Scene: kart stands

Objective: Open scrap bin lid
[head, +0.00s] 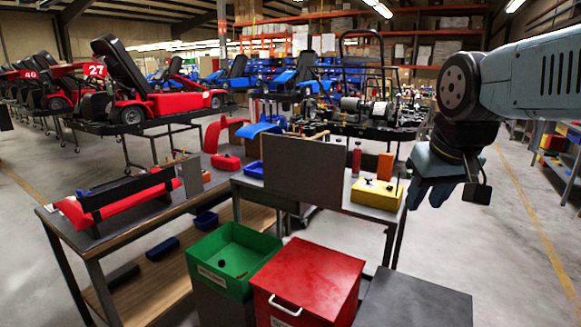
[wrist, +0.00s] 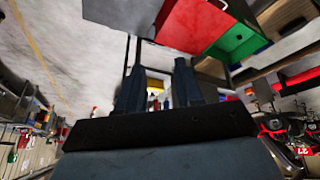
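A red bin (head: 312,272) stands at the bottom centre of the head view. Its flat red lid is shut, with a pale handle (head: 285,306) on the near edge. I take this to be the scrap bin; I read no label on it. The red bin also shows upside down at the top of the wrist view (wrist: 192,22). My gripper (head: 430,193) hangs to the right of and above the bin, well apart from it. Its two fingers stand apart in the wrist view (wrist: 158,78), with nothing seen held between them.
An open green bin (head: 240,248) stands left of the red one, and a dark box (head: 412,300) stands to its right. Behind is a workbench with a grey upright panel (head: 300,168) and a yellow box (head: 377,193). Floor at the right is clear.

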